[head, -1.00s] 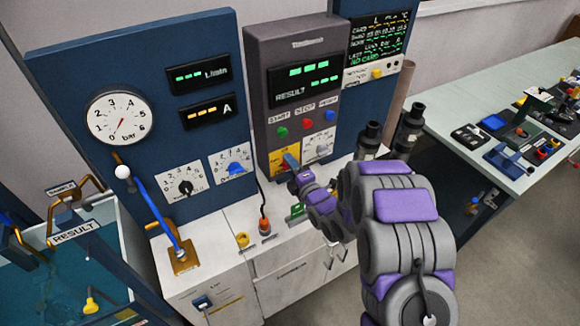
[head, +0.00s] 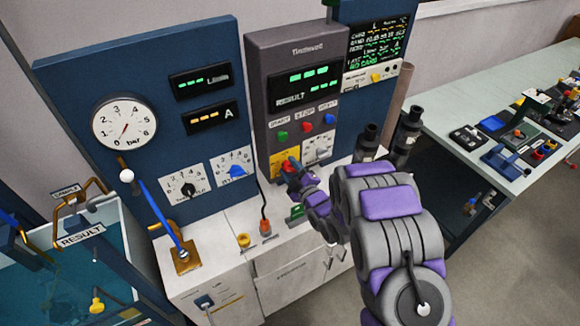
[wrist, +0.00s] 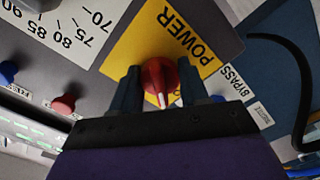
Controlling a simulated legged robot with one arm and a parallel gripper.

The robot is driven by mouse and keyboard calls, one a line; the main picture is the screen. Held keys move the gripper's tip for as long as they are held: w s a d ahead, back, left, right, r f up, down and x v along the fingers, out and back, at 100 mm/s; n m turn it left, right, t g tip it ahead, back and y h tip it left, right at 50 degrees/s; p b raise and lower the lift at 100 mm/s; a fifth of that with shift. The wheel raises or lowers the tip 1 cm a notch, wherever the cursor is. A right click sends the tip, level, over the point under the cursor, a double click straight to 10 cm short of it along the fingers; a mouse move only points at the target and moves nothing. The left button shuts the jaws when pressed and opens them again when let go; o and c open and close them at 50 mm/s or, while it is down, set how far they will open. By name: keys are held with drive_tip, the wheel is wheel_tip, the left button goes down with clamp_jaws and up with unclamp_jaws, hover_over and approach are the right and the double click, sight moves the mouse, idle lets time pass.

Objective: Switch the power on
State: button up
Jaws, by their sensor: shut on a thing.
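The red power knob (wrist: 160,80) sits on a yellow plate marked POWER (wrist: 150,35) in the wrist view. Its white pointer line faces the bottom of that picture. My gripper (wrist: 165,88) has one dark finger on each side of the knob and is shut on it. In the head view the yellow plate (head: 275,167) is low on the grey test console (head: 262,120), and my gripper (head: 291,166) reaches it from the lower right, partly covering the knob.
A dial with a grey knob (head: 320,153) is right of the plate. Green, red and blue buttons (head: 306,126) sit above, below a lit display (head: 303,82). A blue lever (head: 160,212) stands at left, beside a water tank (head: 75,260). Dark cylinders (head: 407,130) stand at right.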

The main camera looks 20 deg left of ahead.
drive_tip(key=m+p, duration=0.1)
drive_tip(key=m, duration=0.1)
drive_tip(key=m+p, duration=0.1)
drive_tip(key=m, duration=0.1)
drive_tip(key=shift+s+f+m, duration=0.1)
drive_tip(key=shift+f+m, duration=0.1)
drive_tip(key=shift+m, duration=0.1)
drive_tip(key=m+p, duration=0.2)
drive_tip(key=m, duration=0.3)
drive_tip(key=shift+m+p, duration=0.4)
drive_tip(key=shift+f, duration=0.1)
drive_tip(key=o, duration=1.1)
drive_tip(key=shift+c, duration=0.2)
drive_tip(key=shift+d, duration=0.1)
